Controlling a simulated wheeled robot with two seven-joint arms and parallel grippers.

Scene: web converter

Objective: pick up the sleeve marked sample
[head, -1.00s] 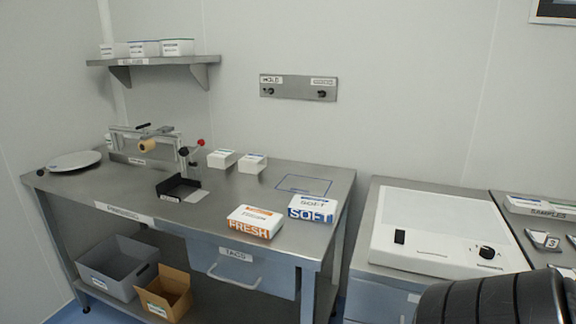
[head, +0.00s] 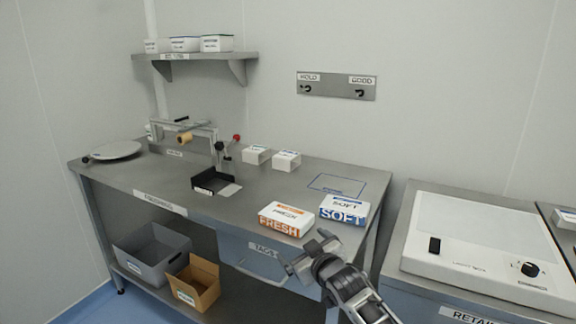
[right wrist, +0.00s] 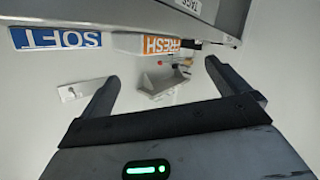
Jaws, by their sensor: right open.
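No sleeve that I can read as marked sample shows in either view. Two printed packs stand at the bench's front right: an orange and white FRESH pack (head: 287,218) and a blue and white SOFT pack (head: 345,209). Both also show upside down in the right wrist view, FRESH (right wrist: 160,45) and SOFT (right wrist: 56,38). My right gripper (head: 310,256) is open and empty, in front of the bench edge, just below the FRESH pack in the picture. Its two fingers stand wide apart in the right wrist view (right wrist: 161,74). My left gripper is not in view.
The steel bench (head: 250,196) has a TAGS drawer (head: 262,262) at its front. A black tray (head: 213,181) and two white boxes stand farther back. Right of a gap is a white panelled unit (head: 480,245). A grey bin (head: 152,257) and a cardboard box (head: 196,282) sit below.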

